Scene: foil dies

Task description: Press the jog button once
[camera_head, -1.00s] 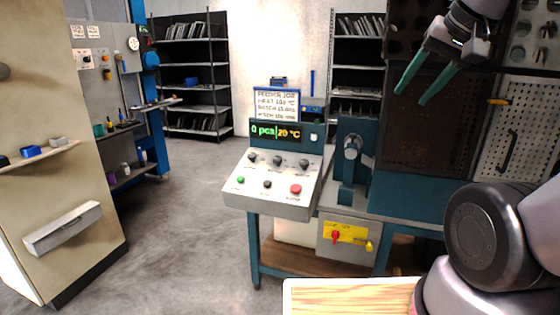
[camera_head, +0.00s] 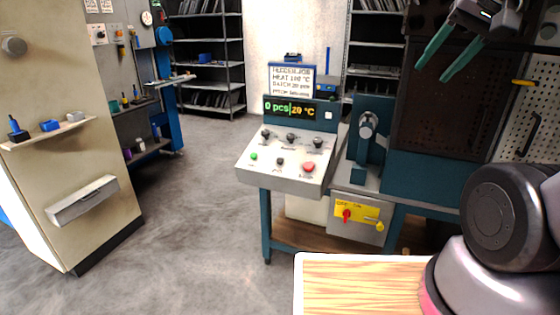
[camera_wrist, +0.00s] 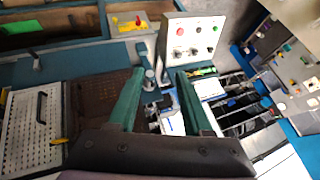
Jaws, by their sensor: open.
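The white sloped control panel (camera_head: 285,177) stands in the middle of the head view. Its front row has a green button (camera_head: 254,156), a black button (camera_head: 280,161) and a red button (camera_head: 308,167); their labels are too small to read, so I cannot tell which is jog. Three dark knobs sit above them. The display (camera_head: 290,109) reads 0 pcs and 20 °C. My gripper (camera_head: 431,70), with green fingers, is open and empty, up and right of the panel. In the wrist view the panel (camera_wrist: 190,50) lies beyond the open fingers (camera_wrist: 160,72).
Below is a box with a yellow plate and a red switch (camera_head: 346,215). A wooden top (camera_head: 350,285) is in front. A beige cabinet (camera_head: 70,150) is at left; the floor between is clear.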

